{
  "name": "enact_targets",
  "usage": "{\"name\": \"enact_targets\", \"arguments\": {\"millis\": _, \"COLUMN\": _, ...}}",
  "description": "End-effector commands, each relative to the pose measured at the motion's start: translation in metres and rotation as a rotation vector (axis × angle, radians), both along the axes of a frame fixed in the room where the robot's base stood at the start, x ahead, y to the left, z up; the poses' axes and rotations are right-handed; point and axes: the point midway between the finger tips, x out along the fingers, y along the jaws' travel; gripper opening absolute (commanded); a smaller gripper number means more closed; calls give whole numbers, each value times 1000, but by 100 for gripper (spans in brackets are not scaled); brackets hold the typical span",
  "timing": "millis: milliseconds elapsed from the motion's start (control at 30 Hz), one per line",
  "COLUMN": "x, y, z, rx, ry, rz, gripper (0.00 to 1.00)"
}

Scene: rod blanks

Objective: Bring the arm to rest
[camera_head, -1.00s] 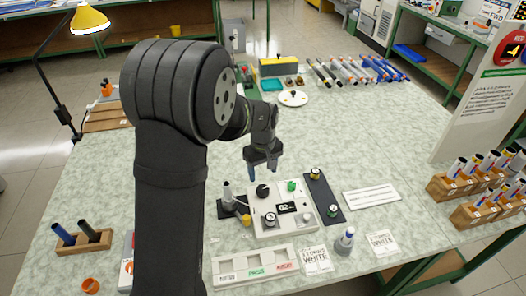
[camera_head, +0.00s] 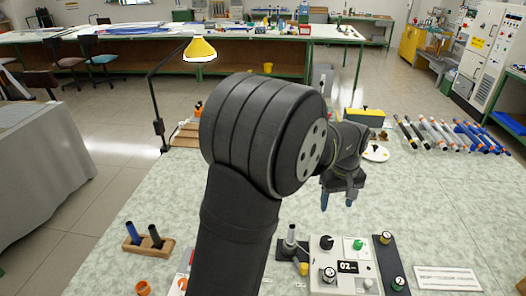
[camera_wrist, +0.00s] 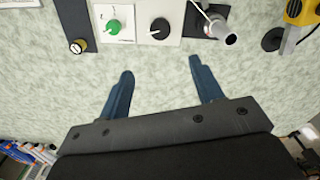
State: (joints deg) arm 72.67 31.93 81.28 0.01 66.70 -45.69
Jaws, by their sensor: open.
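My gripper (camera_head: 338,201) hangs over the bench behind the control box, with its blue fingers pointing down. In the wrist view my gripper (camera_wrist: 158,82) shows two blue fingers spread apart with only bare bench top between them. It is open and empty. My dark arm covers part of the bench in the head view.
A control box (camera_head: 349,268) with knobs stands in front of the gripper, beside a dark strip (camera_head: 391,265) with two knobs. A wooden block (camera_head: 148,246) holding two rods stands at left. Several rods (camera_head: 440,134) lie at the back right. A yellow lamp (camera_head: 200,49) stands behind.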

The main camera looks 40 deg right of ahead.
Motion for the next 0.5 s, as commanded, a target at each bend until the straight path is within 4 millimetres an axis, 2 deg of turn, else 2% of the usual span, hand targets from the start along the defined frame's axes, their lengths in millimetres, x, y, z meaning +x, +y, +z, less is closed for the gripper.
{"name": "enact_targets", "arguments": {"millis": 267, "x": 0, "y": 0, "z": -4, "rx": 1, "ry": 0, "rz": 0, "gripper": 60}}
{"name": "enact_targets", "arguments": {"millis": 367, "x": 0, "y": 1, "z": -14, "rx": 4, "ry": 1, "rz": 0, "gripper": 60}}
{"name": "enact_targets", "arguments": {"millis": 500, "x": 0, "y": 0, "z": -38, "rx": 4, "ry": 1, "rz": 0, "gripper": 60}}
